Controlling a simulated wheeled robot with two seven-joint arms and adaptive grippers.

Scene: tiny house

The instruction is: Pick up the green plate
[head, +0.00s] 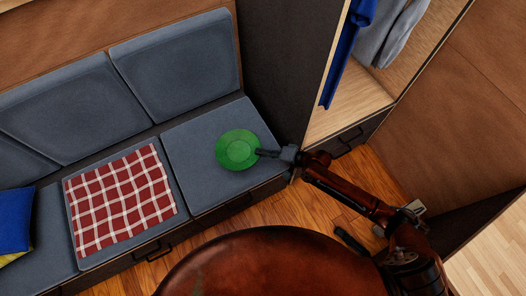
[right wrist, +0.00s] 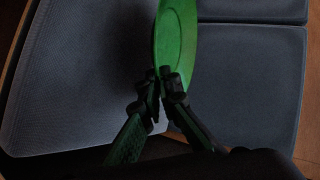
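The green plate (head: 237,149) is over the right-hand seat cushion of the grey bench in the head view. My right gripper (head: 262,153) reaches it from the right, at the plate's right rim. In the right wrist view the plate (right wrist: 176,38) looks narrow and tilted, with its top cut off by the frame. There the two fingers of my right gripper (right wrist: 160,76) come together on its near rim, shut on it. I cannot tell whether the plate touches the cushion. My left gripper does not show clearly in either view.
The grey bench cushion (head: 195,185) carries the plate. A red checked cloth (head: 120,197) lies to its left, and a blue pillow (head: 14,221) is at the far left. A dark panel (head: 290,65) and an open wardrobe with hanging clothes (head: 350,45) stand close on the right.

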